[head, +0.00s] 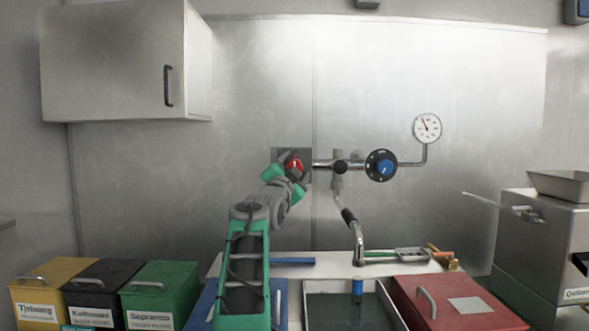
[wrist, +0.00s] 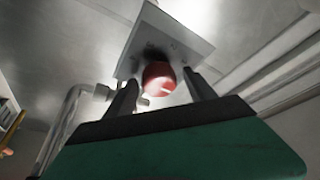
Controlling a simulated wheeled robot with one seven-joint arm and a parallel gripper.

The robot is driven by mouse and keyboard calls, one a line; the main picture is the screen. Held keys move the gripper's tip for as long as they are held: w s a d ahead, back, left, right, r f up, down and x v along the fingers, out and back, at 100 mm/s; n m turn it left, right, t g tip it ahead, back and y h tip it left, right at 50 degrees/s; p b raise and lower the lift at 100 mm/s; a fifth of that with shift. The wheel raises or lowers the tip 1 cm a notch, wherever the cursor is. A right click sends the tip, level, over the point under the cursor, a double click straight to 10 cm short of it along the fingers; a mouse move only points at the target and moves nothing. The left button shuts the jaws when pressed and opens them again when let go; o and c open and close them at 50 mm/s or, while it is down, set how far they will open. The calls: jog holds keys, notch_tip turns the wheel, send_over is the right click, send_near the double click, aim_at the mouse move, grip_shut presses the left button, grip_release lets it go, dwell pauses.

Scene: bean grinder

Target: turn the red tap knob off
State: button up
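The red tap knob (head: 295,165) sits on a grey square wall plate (head: 308,173) at the left end of the tap pipe. A small white mark shows on its face. The knob (wrist: 158,78) also shows in the wrist view in front of the plate (wrist: 168,35). My gripper (head: 290,170) is at the knob, at the end of my green arm. In the wrist view my gripper (wrist: 160,92) is open, with one dark finger on each side of the knob. A gap shows on both sides. The fingers partly hide the plate.
A blue knob (head: 385,168) on a black dial and a pressure gauge (head: 427,128) are to the right. A spout (head: 352,225) hangs over a sink (head: 343,305). Yellow (head: 50,290), black and green bins stand at lower left. A cabinet (head: 115,60) hangs at upper left.

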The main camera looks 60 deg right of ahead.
jog(key=b+v, duration=0.2)
jog(key=v, duration=0.5)
jog(key=shift+a+f, duration=0.15)
jog(key=shift+a, duration=0.25)
jog(key=shift+s, duration=0.1)
